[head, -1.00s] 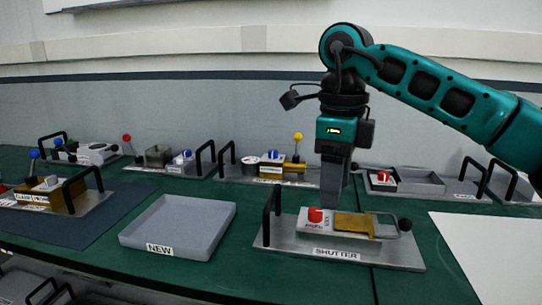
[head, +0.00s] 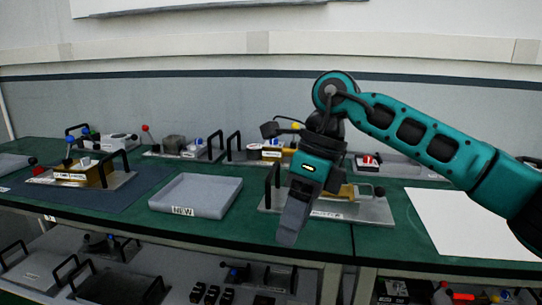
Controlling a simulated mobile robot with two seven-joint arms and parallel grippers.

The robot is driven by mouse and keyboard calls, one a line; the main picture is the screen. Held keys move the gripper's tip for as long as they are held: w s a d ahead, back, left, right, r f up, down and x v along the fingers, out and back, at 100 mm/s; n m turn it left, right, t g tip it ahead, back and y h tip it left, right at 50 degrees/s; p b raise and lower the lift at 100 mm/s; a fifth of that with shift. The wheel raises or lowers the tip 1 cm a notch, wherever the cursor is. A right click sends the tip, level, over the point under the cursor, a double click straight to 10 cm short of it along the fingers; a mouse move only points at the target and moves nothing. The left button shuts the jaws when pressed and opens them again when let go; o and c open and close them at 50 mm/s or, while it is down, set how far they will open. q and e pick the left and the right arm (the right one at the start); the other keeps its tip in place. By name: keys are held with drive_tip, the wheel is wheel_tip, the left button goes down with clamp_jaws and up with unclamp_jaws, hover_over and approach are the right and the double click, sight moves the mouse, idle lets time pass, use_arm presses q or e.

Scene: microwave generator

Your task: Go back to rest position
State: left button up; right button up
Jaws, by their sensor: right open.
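My right gripper (head: 290,222) hangs from the teal arm that comes in from the right. The shutter module has a metal plate, a brass-coloured block and a black handle, and lies on the green bench (head: 240,232). My left gripper is not in the head view.
A grey tray labelled NEW (head: 215,198) stands left of the gripper. Several modules with handles line the bench's back. A module with a brass block (head: 95,176) lies on a dark mat (head: 130,192). A white sheet (head: 465,225) lies at right. A lower shelf holds more parts.

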drive_tip(key=s+a+m+g+y+p, duration=0.1)
drive_tip(key=s+a+m+g+y, duration=0.1)
drive_tip(key=s+a+y, duration=0.35)
drive_tip(key=s+a+m+g+y, duration=0.2)
drive_tip(key=a+g+y, duration=0.1)
drive_tip(key=a+y, duration=0.45)
drive_tip(key=w+d+f+m+t+y+p, duration=0.1)
drive_tip(key=w+d+f+m+t+y, duration=0.2)
drive_tip(key=m+t, duration=0.7)
drive_tip(key=w+d+f+m+t+y, duration=0.1)
drive_tip(key=w+d+m+t, duration=0.25)
drive_tip(key=m+t, duration=0.6)
drive_tip(key=d+f+m+t+h, duration=0.5)
drive_tip(key=d+f+m+h, duration=0.5)
drive_tip(key=m, duration=0.5)
drive_tip(key=s+d+f+m+g+h+p, duration=0.1)
drive_tip(key=s+d+f+m+g+h, duration=0.2)
drive_tip(key=s+f, duration=0.4)
drive_tip(key=s+d+f+m+g+h, duration=0.4)
drive_tip(key=s+d+f, duration=0.3)
drive_tip(key=f, duration=0.6)
drive_tip(key=shift+s+d+m+h+p, duration=0.35)
drive_tip(key=shift+s+m+h, duration=0.35)
drive_tip(key=shift+m, duration=0.15)
